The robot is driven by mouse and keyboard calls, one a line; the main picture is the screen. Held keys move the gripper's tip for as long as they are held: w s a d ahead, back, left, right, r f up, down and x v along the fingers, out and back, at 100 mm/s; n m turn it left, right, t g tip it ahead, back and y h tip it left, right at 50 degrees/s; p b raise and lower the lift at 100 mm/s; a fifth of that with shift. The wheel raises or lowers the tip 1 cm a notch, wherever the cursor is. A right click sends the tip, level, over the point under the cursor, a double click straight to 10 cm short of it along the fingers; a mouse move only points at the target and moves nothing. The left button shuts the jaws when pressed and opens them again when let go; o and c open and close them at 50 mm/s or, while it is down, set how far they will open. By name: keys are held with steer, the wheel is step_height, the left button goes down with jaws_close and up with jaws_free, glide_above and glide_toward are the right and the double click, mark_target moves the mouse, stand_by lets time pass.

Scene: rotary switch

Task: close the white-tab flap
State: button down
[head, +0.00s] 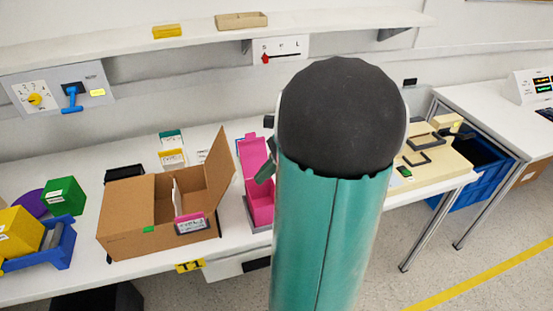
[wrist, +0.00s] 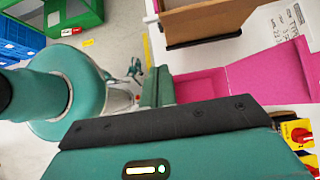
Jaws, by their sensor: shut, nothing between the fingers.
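A brown cardboard box (head: 118,222) stands on the bench, left of my arm in the head view. Its left top flap (head: 129,200) lies flat, with a green tab (head: 149,229) at the front. Its right flap (head: 217,162) stands up, tilted outward. I cannot make out a white tab on either flap for certain. Part of the box (wrist: 207,22) shows at the top of the wrist view. My gripper (wrist: 157,88) is shut and empty, beside a pink box (wrist: 265,75); in the head view it is mostly hidden behind my arm.
The pink box (head: 260,200) stands right of the cardboard box, its lid upright. A pink-edged card (head: 191,225) sits at the cardboard box's front. Green and yellow blocks lie left. A shelf and switch panel (head: 58,88) are behind.

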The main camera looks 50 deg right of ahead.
steer(key=a, duration=0.1)
steer(key=w+a+r, duration=0.1)
steer(key=w+a, duration=0.1)
steer(key=shift+a+r, duration=0.1)
steer(key=shift+r, duration=0.25)
steer(key=shift+w, duration=0.1)
